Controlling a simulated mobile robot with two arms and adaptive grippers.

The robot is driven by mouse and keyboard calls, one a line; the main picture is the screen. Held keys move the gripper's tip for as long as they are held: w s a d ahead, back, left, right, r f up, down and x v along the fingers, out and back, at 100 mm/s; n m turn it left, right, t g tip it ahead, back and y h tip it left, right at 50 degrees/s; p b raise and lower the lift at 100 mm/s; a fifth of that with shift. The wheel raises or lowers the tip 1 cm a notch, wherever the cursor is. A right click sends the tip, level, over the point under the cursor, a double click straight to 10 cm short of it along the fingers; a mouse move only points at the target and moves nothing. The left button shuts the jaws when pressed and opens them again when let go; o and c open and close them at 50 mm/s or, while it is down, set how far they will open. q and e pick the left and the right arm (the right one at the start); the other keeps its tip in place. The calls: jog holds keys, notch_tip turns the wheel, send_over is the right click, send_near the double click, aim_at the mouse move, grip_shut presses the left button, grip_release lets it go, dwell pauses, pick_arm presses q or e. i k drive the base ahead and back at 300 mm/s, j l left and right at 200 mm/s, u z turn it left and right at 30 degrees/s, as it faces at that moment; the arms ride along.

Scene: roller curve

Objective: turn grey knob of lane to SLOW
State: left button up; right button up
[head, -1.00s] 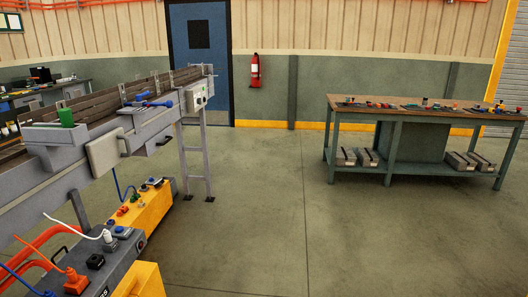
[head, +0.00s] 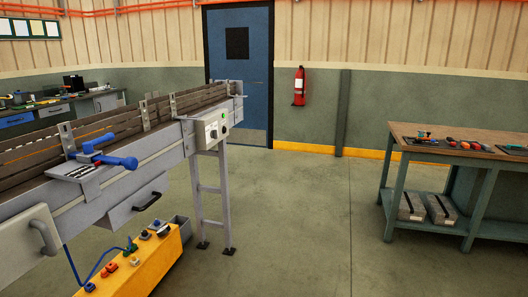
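The roller lane (head: 150,145) runs from the left edge toward the blue door. A pale control box (head: 204,139) is fixed to its side near the far end. A small dark or grey knob (head: 213,132) shows on the face of this box. A green spot (head: 224,115) is near its upper right. The knob's pointer and any lettering are too small to read. Neither of my grippers is in view.
A blue-handled lever (head: 110,160) sticks out from the lane's side. A yellow panel (head: 135,268) with several buttons stands below the lane. A workbench (head: 432,153) with tools is at the right. The floor (head: 310,220) between lane and bench is clear.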

aim_at(213, 134)
jog(key=i+l+u, duration=0.15)
jog(key=i+u, duration=0.2)
jog(key=i+l+u, duration=0.5)
jog(key=i+u, duration=0.15)
jog(key=u, duration=0.15)
jog(key=i+l+u, duration=0.25)
jog(key=u, duration=0.15)
jog(key=i, duration=0.05)
